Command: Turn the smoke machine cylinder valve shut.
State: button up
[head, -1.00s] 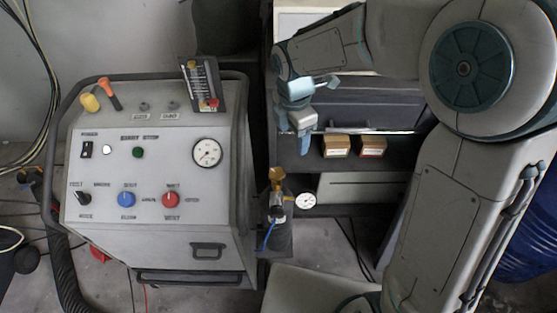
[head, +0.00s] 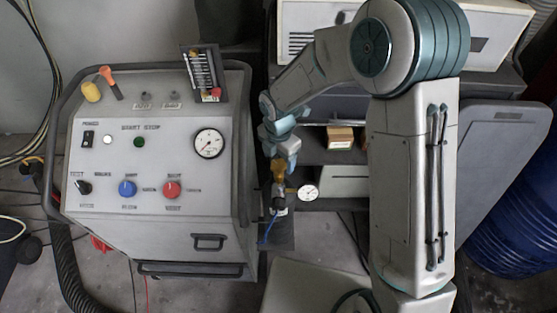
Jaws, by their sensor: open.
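The smoke machine (head: 150,235) is a grey console with knobs and a dial, filling the left of the head view. A small dark cylinder (head: 279,204) stands at its right side, topped by a brass-yellow valve (head: 278,176). A white round gauge (head: 308,191) sits just right of the valve, and a thin blue hose (head: 268,232) hangs below. My gripper (head: 284,158) points down right over the valve's top, its jaws open. It partly covers the valve top, and I cannot tell whether the fingers touch it.
Behind is a dark shelf with a small cardboard box (head: 341,137). The machine's black tube frame (head: 248,150) runs close left of the cylinder. A blue drum (head: 515,225) stands far right. Bare floor shows in front of the shelf.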

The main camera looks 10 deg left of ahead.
jog(key=shift+f, duration=0.8)
jog(key=c, duration=1)
jog(key=shift+m, duration=0.3)
jog(key=m+b, duration=0.1)
jog(key=m, duration=0.3)
jog(key=shift+b, duration=0.35)
jog(key=shift+m+b, duration=0.7)
jog(key=shift+m, duration=1.7)
jog(key=shift+r, duration=0.1)
